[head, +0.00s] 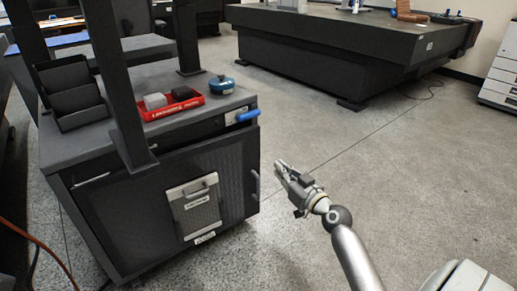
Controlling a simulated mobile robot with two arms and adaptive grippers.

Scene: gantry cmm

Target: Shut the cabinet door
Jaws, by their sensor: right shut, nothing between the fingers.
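The dark cabinet (66,192) stands at the left with a grey worktop. Its perforated front door (120,215) carries a light metal panel with a small handle (199,188) and has a pull handle (255,184) near its right edge. The door seems to stand slightly out from the body, with a dark gap along its top; how far is hard to tell. My right gripper (279,166) is shut and empty, just right of the door's right edge and apart from it in the picture. My left gripper is not in view.
A red tray (187,107) with two blocks, a blue round object (221,84) and a dark stepped rack (72,92) sit on the cabinet top. A blue handle (247,115) juts from its upper front. A large dark table (330,50) stands behind. Floor at right is clear.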

